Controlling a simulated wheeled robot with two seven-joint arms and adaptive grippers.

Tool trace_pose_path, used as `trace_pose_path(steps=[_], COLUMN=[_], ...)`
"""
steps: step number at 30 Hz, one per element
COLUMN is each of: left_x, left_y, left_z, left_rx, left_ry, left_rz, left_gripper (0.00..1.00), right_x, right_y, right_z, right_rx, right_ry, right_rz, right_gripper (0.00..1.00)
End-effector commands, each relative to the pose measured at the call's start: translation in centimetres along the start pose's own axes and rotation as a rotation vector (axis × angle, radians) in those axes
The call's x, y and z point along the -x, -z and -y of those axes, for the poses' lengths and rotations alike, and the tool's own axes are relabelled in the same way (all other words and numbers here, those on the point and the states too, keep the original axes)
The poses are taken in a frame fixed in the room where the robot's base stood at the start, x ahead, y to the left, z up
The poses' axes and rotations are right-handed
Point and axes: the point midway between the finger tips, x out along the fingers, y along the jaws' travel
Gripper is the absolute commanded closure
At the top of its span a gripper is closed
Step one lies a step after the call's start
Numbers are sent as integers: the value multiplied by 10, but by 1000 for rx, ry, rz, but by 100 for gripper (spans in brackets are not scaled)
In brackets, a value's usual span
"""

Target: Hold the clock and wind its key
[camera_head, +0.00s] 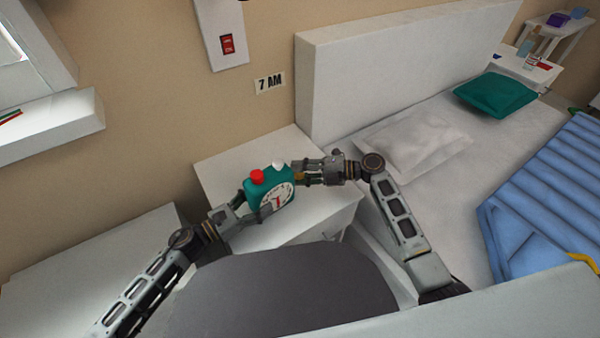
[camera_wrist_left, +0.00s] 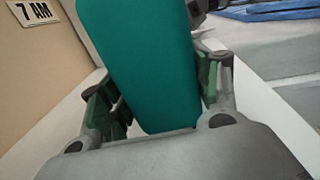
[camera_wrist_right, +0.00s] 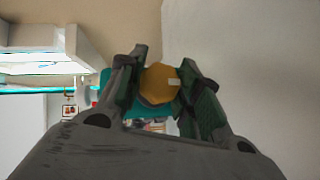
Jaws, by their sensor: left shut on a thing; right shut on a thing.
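The teal clock (camera_head: 259,191) has a white face turned toward the front right, with a red button and a white button on top. My left gripper (camera_head: 246,209) is shut on the clock's left side; in the left wrist view the teal body (camera_wrist_left: 140,65) sits between both fingers. My right gripper (camera_head: 302,175) comes in from the right and is shut on the yellow-brown key (camera_head: 298,177) at the clock's right side. In the right wrist view the key (camera_wrist_right: 158,84) is a faceted knob between the fingers, with part of the clock behind it.
A white nightstand (camera_head: 222,170) is under and behind the clock. A bed with a white headboard (camera_head: 385,65), pillows and a blue cover is on the right. A "7 AM" sign (camera_head: 269,83) and a red switch (camera_head: 227,43) are on the wall. A dark grey rounded surface is in front.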

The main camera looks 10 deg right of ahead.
Motion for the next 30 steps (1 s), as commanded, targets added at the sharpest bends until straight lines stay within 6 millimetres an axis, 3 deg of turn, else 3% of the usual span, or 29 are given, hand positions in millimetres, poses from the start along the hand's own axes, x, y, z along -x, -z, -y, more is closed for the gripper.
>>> trace_pose_path(steps=[30], left_x=[0], left_y=[0], left_z=[-1], left_rx=[0], left_ry=[-2], left_rz=[0], left_gripper=[57], right_x=[0], right_y=[-1], right_z=[-2], right_rx=[-426], right_ry=[429], right_rz=[0], right_gripper=[90])
